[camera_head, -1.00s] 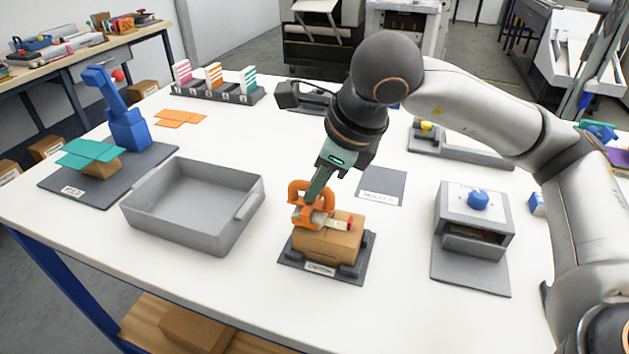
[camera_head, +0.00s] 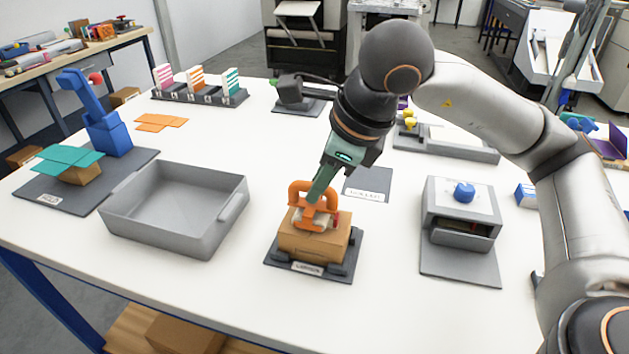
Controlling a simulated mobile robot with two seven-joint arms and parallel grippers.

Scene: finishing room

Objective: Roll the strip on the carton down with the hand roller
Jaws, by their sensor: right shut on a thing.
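The brown carton (camera_head: 312,246) sits in a dark grey holder (camera_head: 345,267) with a label at its front. My right gripper (camera_head: 318,196) is shut on the orange hand roller (camera_head: 302,190), whose lower end is at the carton's top. Whether the roller presses on the top cannot be told. The strip is almost wholly hidden behind the roller; a small red bit shows just right of it. My left gripper is not in view.
A grey open tray (camera_head: 178,255) stands left of the carton. A grey box with a blue knob (camera_head: 464,192) stands to the right. A dark labelled mat (camera_head: 368,180) lies behind the carton. The table's front is clear.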

